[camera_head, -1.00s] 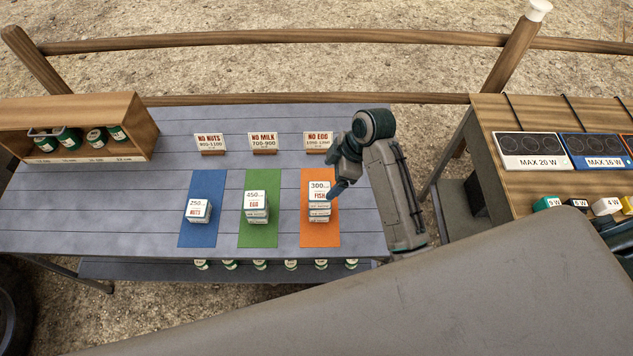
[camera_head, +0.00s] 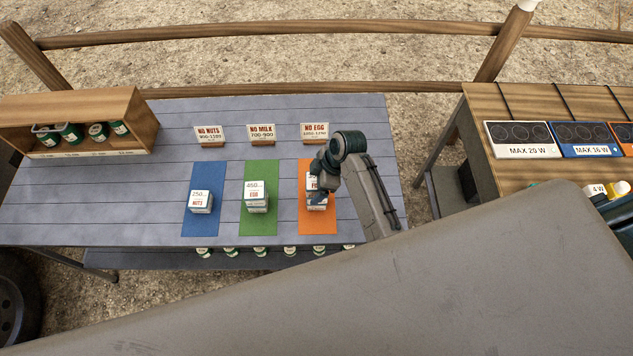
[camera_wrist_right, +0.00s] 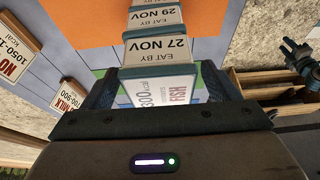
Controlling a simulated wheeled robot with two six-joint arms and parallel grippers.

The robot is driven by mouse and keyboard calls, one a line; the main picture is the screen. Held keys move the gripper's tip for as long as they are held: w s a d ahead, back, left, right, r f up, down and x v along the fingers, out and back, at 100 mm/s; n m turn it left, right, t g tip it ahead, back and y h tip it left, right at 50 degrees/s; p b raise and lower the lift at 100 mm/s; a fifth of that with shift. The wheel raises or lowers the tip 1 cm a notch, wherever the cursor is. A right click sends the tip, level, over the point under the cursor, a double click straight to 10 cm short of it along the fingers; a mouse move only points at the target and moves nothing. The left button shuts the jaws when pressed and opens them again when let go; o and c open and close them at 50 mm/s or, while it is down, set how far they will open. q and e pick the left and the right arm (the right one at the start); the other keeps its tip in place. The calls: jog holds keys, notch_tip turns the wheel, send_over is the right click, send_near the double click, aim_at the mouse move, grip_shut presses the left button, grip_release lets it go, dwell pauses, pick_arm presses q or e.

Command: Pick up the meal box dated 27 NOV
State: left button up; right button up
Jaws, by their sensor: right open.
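A stack of white meal boxes (camera_head: 316,204) stands on the orange mat (camera_head: 318,226). In the right wrist view, the nearest, top box has a lid reading FISH (camera_wrist_right: 160,92), and the label beside it reads EAT BY 27 NOV (camera_wrist_right: 155,51). The box below reads 29 NOV (camera_wrist_right: 155,19); another lies beyond. My right gripper (camera_head: 322,182) is at the top of this stack. Its open fingers (camera_wrist_right: 160,85) stand either side of the top box; whether they touch it is unclear. A dark gripper-like part, probably my left gripper (camera_wrist_right: 302,62), shows at the right wrist view's edge.
A NUTS box (camera_head: 200,203) sits on the blue mat and an EGG stack (camera_head: 256,198) on the green mat. A NO EGG sign (camera_head: 314,132) stands behind the orange mat. A wooden shelf (camera_head: 140,118) holds jars at the left.

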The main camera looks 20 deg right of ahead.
jog(key=c, duration=1.1)
jog(key=shift+c, duration=0.3)
jog(key=shift+r, duration=0.15)
